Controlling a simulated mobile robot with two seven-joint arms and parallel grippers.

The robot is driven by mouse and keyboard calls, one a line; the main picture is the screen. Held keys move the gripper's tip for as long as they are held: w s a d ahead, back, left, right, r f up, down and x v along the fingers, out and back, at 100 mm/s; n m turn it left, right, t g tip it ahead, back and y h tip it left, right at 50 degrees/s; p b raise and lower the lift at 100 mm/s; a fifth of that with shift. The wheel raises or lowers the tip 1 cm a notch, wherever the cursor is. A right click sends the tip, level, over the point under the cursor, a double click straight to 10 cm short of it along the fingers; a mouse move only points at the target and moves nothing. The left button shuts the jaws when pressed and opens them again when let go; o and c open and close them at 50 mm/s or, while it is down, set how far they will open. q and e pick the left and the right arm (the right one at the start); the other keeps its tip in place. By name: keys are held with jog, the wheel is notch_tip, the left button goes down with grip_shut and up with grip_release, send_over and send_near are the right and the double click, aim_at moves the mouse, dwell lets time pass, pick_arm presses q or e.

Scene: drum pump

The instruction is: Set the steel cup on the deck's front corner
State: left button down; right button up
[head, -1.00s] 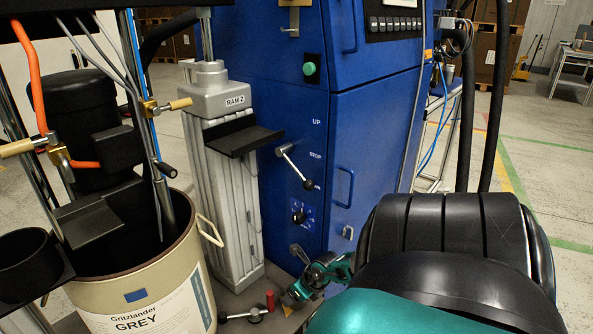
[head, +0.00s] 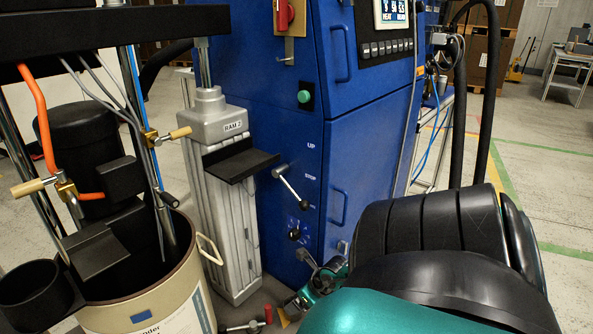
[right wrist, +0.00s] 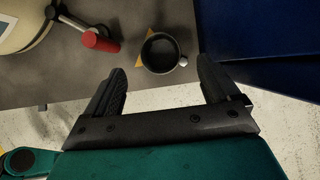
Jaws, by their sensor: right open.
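The steel cup (right wrist: 161,50) shows from above in the right wrist view, with a dark inside and a small shiny knob at its right side. It stands on the grey deck (right wrist: 90,79) by the front corner, over a yellow corner mark (right wrist: 141,61). My right gripper (right wrist: 161,72) is open, with one finger on each side in front of the cup and visible gaps to it. In the head view the yellow mark (head: 283,321) shows at the bottom, but I cannot make out the cup there. My left gripper is in neither current view.
A red-handled lever (right wrist: 101,41) lies on the deck left of the cup. A cream drum (head: 150,290) stands left and the RAM 2 column (head: 225,215) behind. A blue cabinet (head: 362,160) rises beyond the deck.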

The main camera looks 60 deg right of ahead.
jog(key=p+v, duration=0.2)
jog(key=v, duration=0.3)
jog(key=shift+p, duration=0.3)
jog(key=w+a+r+m+t+y, duration=0.1)
jog(key=a+r+m, duration=0.3)
jog(key=a+m, duration=0.6)
jog(key=w+a+r+m+t+y, duration=0.2)
jog(key=w+a+r+m, duration=0.2)
jog(key=a+m, duration=0.6)
jog(key=w+a+r+m+t+y, duration=0.1)
jog(key=a+r+m, duration=0.3)
jog(key=a+m, duration=0.6)
jog(key=w+a+t, duration=0.1)
jog(key=a, duration=0.8)
jog(key=shift+w+a+y, duration=0.2)
jog(key=shift+a+y, duration=0.1)
jog(key=shift+a, duration=0.1)
